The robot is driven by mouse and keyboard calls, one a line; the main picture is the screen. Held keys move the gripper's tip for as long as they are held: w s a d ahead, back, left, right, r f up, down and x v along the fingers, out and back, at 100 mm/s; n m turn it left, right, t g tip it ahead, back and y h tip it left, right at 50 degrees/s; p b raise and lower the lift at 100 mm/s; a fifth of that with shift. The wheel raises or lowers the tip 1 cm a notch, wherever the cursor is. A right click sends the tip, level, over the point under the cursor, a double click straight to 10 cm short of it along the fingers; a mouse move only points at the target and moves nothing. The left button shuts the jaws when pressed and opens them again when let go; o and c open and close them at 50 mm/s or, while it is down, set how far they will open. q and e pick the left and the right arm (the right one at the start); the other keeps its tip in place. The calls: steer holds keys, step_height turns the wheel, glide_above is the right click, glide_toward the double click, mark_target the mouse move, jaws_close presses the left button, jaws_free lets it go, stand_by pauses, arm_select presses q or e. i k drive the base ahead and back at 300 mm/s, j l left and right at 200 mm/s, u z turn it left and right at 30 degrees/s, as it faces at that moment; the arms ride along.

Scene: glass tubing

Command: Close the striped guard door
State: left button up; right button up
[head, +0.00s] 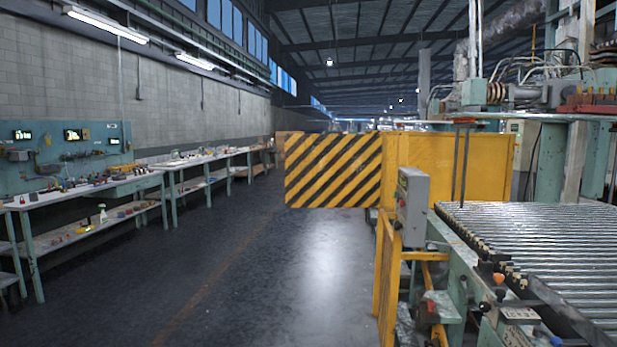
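The striped guard door (333,171) is a flat panel with yellow and black diagonal stripes, near the middle of the head view. It juts out to the left from the yellow guard frame (455,165), over the open floor. Its right edge is next to the frame and a yellow post. I cannot tell its exact angle to the frame. Neither of my grippers shows in this view.
A roller conveyor (545,245) fills the right side, with a grey control box (412,205) on a yellow post (387,275) at its near left. Workbenches (90,190) with small items line the left wall. The dark floor (220,265) between is clear.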

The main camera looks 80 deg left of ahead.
mark_target(377, 147)
steer(key=j+u, duration=0.9)
steer(key=i+j+u, duration=0.15)
steer(key=j+u, duration=0.15)
steer(key=u, duration=0.15)
steer(key=i+j+u, duration=1.05)
steer(key=i+u, duration=0.4)
steer(key=i, duration=0.55)
steer(key=i+l+u, duration=0.25)
steer(key=i, duration=0.5)
steer(key=i+j+u, duration=0.15)
steer(key=i+u, duration=0.15)
steer(key=i, duration=0.6)
steer(key=i+u, duration=0.3)
steer(key=i, duration=0.55)
steer(key=i+z, duration=0.95)
steer(key=i+j+z, duration=0.3)
steer(key=z, duration=0.2)
steer(key=i+z, duration=0.15)
steer(key=z, duration=0.3)
steer(key=i+z, duration=0.15)
steer(key=z, duration=0.25)
steer(key=i+j+z, duration=0.1)
steer(key=z, duration=0.35)
steer(key=i+j+z, duration=0.1)
steer(key=z, duration=0.35)
steer(key=j, duration=0.1)
